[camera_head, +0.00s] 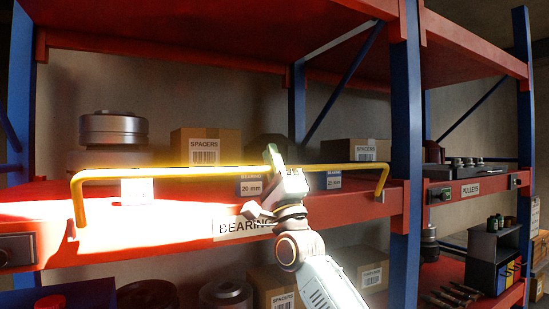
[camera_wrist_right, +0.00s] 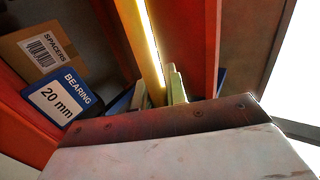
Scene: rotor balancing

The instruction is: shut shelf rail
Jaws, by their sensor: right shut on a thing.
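The shelf rail (camera_head: 200,171) is a long yellow bar across the front of the left bay, above the red shelf beam (camera_head: 340,203). Its ends bend down toward the beam at left and right. My right gripper (camera_head: 274,162) is shut on the bar right of its middle, with the arm coming up from below. In the right wrist view the yellow rail (camera_wrist_right: 148,50) runs down between the gripper fingers (camera_wrist_right: 160,92); the exact contact is partly hidden. My left gripper is not in view.
Behind the rail stand metal bearings (camera_head: 113,128), a spacers box (camera_head: 205,147) and blue 20 mm bearing boxes (camera_head: 250,186). A blue upright (camera_head: 406,120) stands just right of the rail. Strong glare covers the beam's left part. A pulleys bay (camera_head: 470,190) lies farther right.

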